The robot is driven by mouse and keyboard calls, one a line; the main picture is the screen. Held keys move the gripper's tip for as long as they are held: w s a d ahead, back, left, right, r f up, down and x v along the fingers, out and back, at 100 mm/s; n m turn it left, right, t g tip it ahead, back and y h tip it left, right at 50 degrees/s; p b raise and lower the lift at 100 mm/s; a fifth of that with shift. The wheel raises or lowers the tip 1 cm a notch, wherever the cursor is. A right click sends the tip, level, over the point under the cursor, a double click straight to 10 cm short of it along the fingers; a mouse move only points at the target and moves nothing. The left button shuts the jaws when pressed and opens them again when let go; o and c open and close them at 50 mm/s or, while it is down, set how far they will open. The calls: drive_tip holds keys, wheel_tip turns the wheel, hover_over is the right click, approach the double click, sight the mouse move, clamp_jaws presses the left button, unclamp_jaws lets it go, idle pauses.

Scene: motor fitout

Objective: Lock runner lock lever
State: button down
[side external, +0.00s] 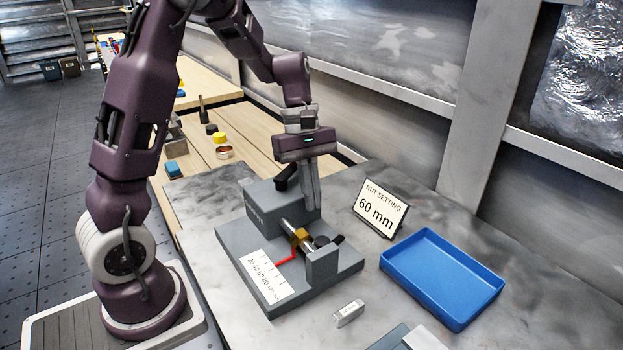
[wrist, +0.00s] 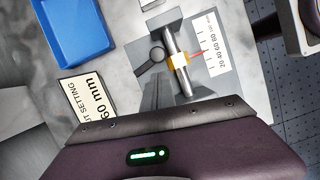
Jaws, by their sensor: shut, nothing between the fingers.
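A grey fixture (side external: 340,262) stands on the bench, with a grey block (side external: 262,212), a metal shaft and an end post. A brass nut (side external: 301,237) sits on the shaft, with a red pointer (side external: 287,260) reaching to the scale plate (side external: 268,275). A small black lever (side external: 324,241) is beside the shaft; it also shows in the wrist view (wrist: 153,60). Another black handle (side external: 287,177) rises at the back of the block. I cannot tell which is the runner lock lever. My gripper (side external: 313,205) is shut and empty, pointing down beside the block's right side.
A sign (side external: 380,211) reading "NUT SETTING 60 mm" stands right of the fixture. A blue tray (side external: 485,302) lies farther right. A small pale block (side external: 349,313) lies in front of the fixture. A wooden table with small parts is behind.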

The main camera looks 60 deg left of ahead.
drive_tip(key=v, duration=0.5)
drive_tip(key=s+d+r+m+t+y, duration=0.1)
drive_tip(key=s+d+r+m+t, duration=0.2)
drive_tip(key=s+m, duration=0.5)
drive_tip(key=s+d+r+m+t+y, duration=0.2)
drive_tip(key=s+d+m, duration=0.3)
drive_tip(key=s+m, duration=0.3)
drive_tip(key=s+r+t, duration=0.1)
drive_tip(key=s, duration=0.1)
drive_tip(key=shift+s+d+r+y, duration=0.25)
drive_tip(key=shift+s+y, duration=0.05)
drive_tip(key=shift+s, duration=0.1)
